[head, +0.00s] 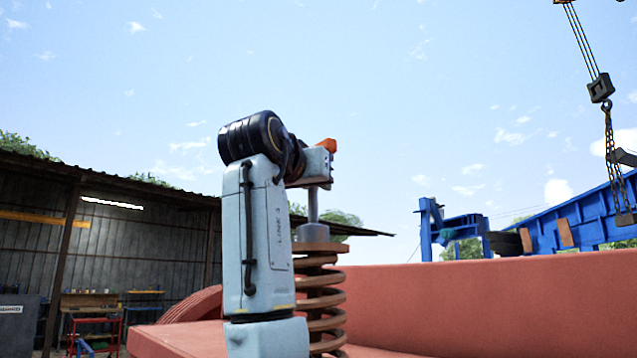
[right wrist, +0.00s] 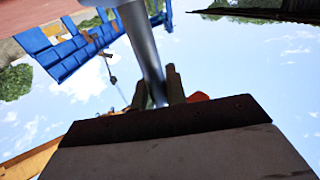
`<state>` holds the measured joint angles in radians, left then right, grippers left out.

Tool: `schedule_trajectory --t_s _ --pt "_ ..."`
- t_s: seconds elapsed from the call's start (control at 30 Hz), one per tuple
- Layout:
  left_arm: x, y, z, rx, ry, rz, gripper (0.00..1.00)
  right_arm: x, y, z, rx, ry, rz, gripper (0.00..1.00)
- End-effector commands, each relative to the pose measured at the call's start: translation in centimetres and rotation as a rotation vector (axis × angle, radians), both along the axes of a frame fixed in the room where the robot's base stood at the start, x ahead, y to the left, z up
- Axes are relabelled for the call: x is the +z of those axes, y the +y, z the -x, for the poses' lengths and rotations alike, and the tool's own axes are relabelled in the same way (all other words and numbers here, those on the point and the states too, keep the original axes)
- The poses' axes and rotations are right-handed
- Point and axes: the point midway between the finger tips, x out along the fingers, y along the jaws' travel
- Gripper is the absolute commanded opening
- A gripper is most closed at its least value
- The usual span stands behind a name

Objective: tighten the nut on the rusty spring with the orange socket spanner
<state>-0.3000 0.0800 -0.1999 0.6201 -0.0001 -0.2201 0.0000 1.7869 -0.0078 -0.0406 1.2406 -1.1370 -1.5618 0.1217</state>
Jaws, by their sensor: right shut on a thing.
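The rusty spring (head: 325,300) stands upright in the head view, partly behind my right arm, with a flat rusty plate (head: 318,246) on top. My right gripper (head: 318,165) is above it, shut on the orange socket spanner. The spanner's orange part (head: 327,145) pokes out above the gripper, and its grey shaft (head: 312,205) goes straight down to a wider grey end at the plate. The nut is not visible; I cannot tell whether the socket is around it. In the right wrist view the shaft (right wrist: 143,45) passes between the fingers (right wrist: 158,88), with orange (right wrist: 198,97) beside them. My left gripper is not in view.
A large red machine body (head: 490,300) fills the lower right around the spring. A chain hoist with a hook block (head: 600,88) hangs at the right, before a blue structure (head: 580,225). A dark shed (head: 130,240) stands at the left. Open air surrounds the gripper.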

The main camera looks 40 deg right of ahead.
Motion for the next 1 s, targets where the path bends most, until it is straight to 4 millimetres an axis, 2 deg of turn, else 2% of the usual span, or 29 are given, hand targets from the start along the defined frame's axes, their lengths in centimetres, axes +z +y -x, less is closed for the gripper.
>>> schedule_trajectory --t_s 0.87,1.0 --pt "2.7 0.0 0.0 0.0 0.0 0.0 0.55 0.0 0.3 -0.3 -0.193 0.004 -0.001 0.0" --pt "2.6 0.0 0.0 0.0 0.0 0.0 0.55 -0.1 0.3 -0.3 -0.306 0.008 0.001 0.0"
